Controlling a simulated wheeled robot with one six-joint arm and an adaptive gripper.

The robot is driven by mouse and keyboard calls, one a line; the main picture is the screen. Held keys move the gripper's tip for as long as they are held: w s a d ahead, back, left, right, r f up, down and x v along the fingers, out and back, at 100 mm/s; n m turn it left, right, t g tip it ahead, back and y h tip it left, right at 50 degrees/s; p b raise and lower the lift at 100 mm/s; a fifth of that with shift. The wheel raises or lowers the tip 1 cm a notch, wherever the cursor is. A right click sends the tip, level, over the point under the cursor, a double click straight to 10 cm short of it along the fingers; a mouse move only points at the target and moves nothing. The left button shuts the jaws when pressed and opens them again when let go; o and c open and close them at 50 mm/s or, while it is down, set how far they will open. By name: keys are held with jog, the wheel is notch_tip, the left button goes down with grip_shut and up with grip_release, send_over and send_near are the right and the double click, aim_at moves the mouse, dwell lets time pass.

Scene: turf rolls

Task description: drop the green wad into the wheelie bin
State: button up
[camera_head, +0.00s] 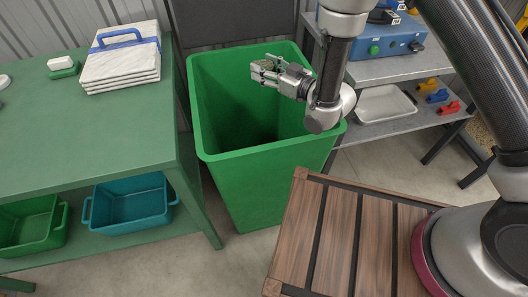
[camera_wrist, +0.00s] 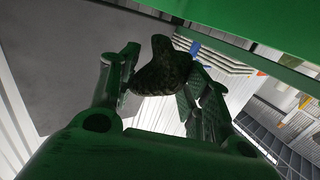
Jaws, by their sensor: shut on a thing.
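The green wheelie bin (camera_head: 250,185) stands open between the green table and the grey shelving, its inside empty as far as I can see. My gripper (camera_head: 263,71) is over the bin's mouth, toward the back, pointing left. In the wrist view my gripper (camera_wrist: 160,85) is shut on the green wad (camera_wrist: 163,68), a dark, lumpy piece pinched between both fingers. In the head view the fingers mostly hide the wad. I cannot tell exactly how high it is above the rim.
The green table (camera_head: 95,125) at left holds strapped white slabs (camera_head: 121,60), with a teal crate (camera_head: 130,203) and a green crate (camera_head: 35,222) below. Grey shelving (camera_head: 400,68) at right bears a blue case (camera_head: 375,40). My slatted wooden deck is in front.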

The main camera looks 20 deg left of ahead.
jog(key=o, duration=1.1)
jog(key=v, duration=1.2)
jog(key=shift+w, duration=0.1)
